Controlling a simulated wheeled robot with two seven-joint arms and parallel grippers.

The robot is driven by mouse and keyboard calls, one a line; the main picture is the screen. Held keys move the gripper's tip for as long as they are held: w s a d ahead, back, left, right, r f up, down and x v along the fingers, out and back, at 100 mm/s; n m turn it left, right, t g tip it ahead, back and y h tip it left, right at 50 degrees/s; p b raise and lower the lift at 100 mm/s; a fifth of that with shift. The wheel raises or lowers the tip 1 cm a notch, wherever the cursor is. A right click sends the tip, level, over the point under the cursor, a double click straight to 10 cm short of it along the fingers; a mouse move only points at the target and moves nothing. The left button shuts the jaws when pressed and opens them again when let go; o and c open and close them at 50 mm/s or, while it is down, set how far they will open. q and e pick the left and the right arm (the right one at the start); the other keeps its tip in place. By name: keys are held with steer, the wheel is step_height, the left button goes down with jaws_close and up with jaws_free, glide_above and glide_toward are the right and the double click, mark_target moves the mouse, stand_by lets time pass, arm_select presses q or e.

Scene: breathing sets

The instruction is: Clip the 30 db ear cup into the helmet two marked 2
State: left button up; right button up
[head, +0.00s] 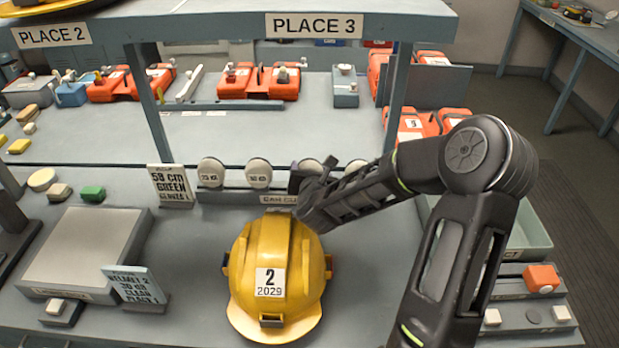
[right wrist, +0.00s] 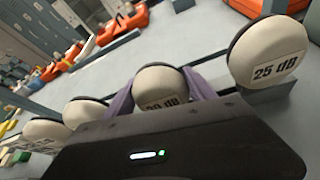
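The yellow helmet (head: 258,250) marked 2 stands on the bench in the middle of the head view, below the ear cup rack (head: 225,197). Several cream ear cups stand in a row there. My right gripper (head: 311,180) is at the third cup from the left. In the right wrist view its fingers flank an ear cup (right wrist: 160,84), whose label is partly covered and seems to read 30 dB. Whether the fingers press on it I cannot tell. The cup to its right (right wrist: 264,55) reads 25 dB. My left gripper is not in view.
A card (head: 137,287) reading helmet 2, 30 dB, stands left of the helmet. A grey pad (head: 85,252) lies farther left.

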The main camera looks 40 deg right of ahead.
steer(key=c, duration=0.9)
steer(key=shift+r, duration=0.2)
step_height(320, 180, up, 10)
steer(key=shift+f, duration=0.1)
stand_by(0.9)
steer(key=shift+a+f, duration=0.2)
steer(key=shift+a, duration=0.05)
steer(key=a+n+y, duration=0.2)
steer(key=a, duration=0.5)
steer(key=a+f+n+t+y, duration=0.1)
steer(key=a+n+y, duration=0.1)
steer(key=a, duration=0.6)
steer(key=w+a+n+t+y, duration=0.1)
steer(key=a+n+y, duration=0.1)
steer(key=a, duration=0.6)
steer(key=shift+a+f+y, duration=0.15)
steer(key=shift+f+y, duration=0.05)
steer(key=shift+y, duration=0.4)
